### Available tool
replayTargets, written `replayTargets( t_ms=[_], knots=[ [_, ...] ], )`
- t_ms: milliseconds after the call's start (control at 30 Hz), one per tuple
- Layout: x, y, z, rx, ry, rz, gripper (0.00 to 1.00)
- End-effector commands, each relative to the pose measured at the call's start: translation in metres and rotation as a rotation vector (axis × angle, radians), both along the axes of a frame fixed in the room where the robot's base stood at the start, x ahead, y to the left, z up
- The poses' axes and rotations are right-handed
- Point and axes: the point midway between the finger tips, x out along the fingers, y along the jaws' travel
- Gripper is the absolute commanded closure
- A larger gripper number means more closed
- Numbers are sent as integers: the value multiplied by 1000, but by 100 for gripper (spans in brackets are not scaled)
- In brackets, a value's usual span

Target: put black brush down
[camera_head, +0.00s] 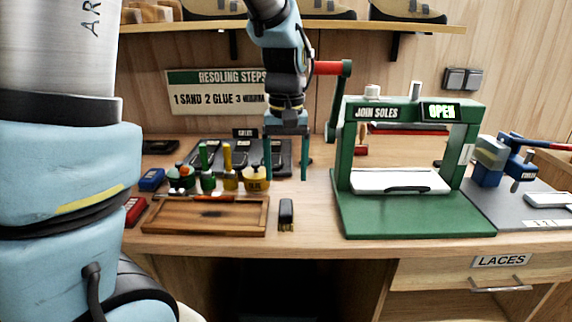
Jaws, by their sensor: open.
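A small black brush (286,212) with pale tan bristles at its near end lies on the workbench, just right of the wooden tray. My gripper (287,176) is above and behind the brush, pointing down, with its two fingers apart and nothing visible between them. The fingers appear clear of the brush. The wooden tray (160,232) has a thin brush-like item lying along its back edge.
A green sole press (425,222) stands right of my gripper. Several pots and green and yellow handled tools (229,165) stand behind the tray. A blue clamp device (490,165) is at far right. The bench front between brush and press is clear.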

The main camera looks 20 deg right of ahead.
Motion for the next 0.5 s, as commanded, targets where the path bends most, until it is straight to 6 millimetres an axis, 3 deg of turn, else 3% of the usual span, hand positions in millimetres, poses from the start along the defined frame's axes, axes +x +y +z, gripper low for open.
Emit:
replayTargets(
  t_ms=[133,333,433,500],
  knots=[
    [0,0,12,0,-1,0,24],
    [1,4,14,0,0,4,24],
    [6,20,9,-6,-4,22,24],
    [12,43,3,-12,-12,46,24]
  ],
)
